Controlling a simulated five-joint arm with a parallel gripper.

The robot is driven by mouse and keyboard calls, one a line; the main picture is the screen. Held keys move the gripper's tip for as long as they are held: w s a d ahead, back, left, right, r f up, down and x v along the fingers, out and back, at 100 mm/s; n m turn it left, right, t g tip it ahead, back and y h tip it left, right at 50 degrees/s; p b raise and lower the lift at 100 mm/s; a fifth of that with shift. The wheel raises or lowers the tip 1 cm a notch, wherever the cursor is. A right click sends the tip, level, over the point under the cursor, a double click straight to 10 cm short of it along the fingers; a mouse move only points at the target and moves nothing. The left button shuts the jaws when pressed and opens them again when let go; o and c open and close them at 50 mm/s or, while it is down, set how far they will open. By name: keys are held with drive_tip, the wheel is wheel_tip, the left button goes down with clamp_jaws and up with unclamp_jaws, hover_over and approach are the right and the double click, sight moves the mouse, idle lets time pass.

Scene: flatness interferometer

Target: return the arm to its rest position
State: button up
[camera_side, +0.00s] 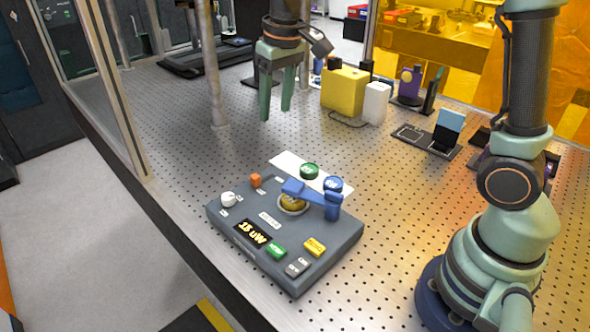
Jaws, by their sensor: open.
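My gripper (276,108) hangs above the perforated table at the top centre of the view. Its two green fingers point down with a gap between them, open and empty. It is behind and apart from the grey control panel (330,255). My arm's base and lower links stand at the right. The upper links run out of the top of the picture.
A yellow box (343,90) and a white box (376,103) stand right of my gripper. A metal post (212,70) stands left. Bare table (400,190) lies between panel and base.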

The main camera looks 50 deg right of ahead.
drive_tip(key=s+d+t, duration=0.2)
drive_tip(key=s, duration=0.5)
drive_tip(key=s+d+r+t, duration=0.1)
drive_tip(key=s+d, duration=0.1)
drive_tip(key=s, duration=0.5)
drive_tip(key=shift+s+d+t, duration=0.35)
drive_tip(key=shift+d+t, duration=0.05)
drive_tip(key=shift+r, duration=0.1)
idle(0.3)
